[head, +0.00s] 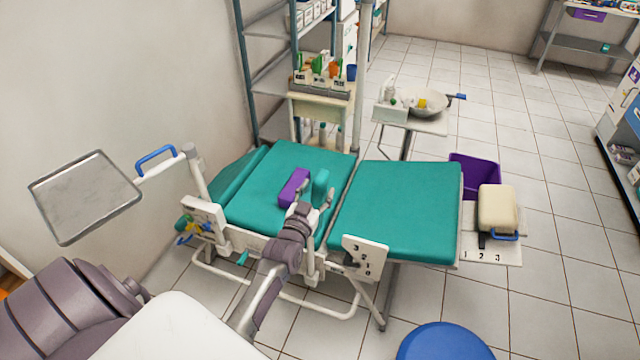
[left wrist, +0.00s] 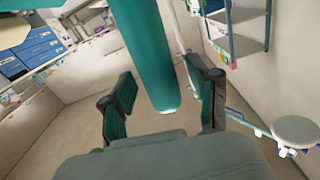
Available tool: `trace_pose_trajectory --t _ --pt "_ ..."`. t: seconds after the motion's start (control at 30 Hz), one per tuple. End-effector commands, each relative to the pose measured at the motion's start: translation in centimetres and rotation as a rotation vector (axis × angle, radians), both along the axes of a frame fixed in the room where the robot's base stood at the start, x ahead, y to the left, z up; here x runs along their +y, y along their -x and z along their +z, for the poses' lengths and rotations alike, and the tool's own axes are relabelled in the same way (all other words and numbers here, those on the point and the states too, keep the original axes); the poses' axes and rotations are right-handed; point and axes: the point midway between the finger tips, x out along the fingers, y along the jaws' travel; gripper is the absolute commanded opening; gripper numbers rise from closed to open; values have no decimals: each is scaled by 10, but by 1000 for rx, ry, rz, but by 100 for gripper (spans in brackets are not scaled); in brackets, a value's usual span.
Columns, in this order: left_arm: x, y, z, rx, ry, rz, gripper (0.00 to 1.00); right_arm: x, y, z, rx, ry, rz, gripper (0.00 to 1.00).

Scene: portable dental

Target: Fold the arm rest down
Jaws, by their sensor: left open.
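The dental chair (head: 395,207) has teal cushions and a white frame. The arm rest (head: 321,183), a teal pad, stands raised at the chair's near side; only a short part shows in the head view. In the left wrist view, the arm rest (left wrist: 148,50) is a long teal bar running between my fingers, its rounded end nearer me. My left gripper (head: 318,190) is open, with one finger on each side of the arm rest and gaps visible in the left wrist view (left wrist: 165,100). Contact with the pad cannot be told. My right gripper is not in view.
A purple block (head: 294,188) is just left of my left gripper. A white panel marked with numbers (head: 364,258) is on the chair's near side. A metal tray (head: 85,197) on an arm is at left. A blue round stool (head: 445,342) stands in front.

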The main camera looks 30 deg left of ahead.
Motion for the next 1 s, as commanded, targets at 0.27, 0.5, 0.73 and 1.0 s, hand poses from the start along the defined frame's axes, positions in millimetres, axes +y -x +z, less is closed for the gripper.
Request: trace_pose_trajectory --t 0.27,0.5,0.73,1.0 --pt "5 -23 0 1 0 -1 60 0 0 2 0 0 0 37" --pt "5 -24 -1 1 0 -1 60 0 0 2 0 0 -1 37" --pt "5 -23 -1 1 0 -1 27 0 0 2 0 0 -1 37" --pt "5 -23 -1 1 1 -1 0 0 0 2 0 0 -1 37"
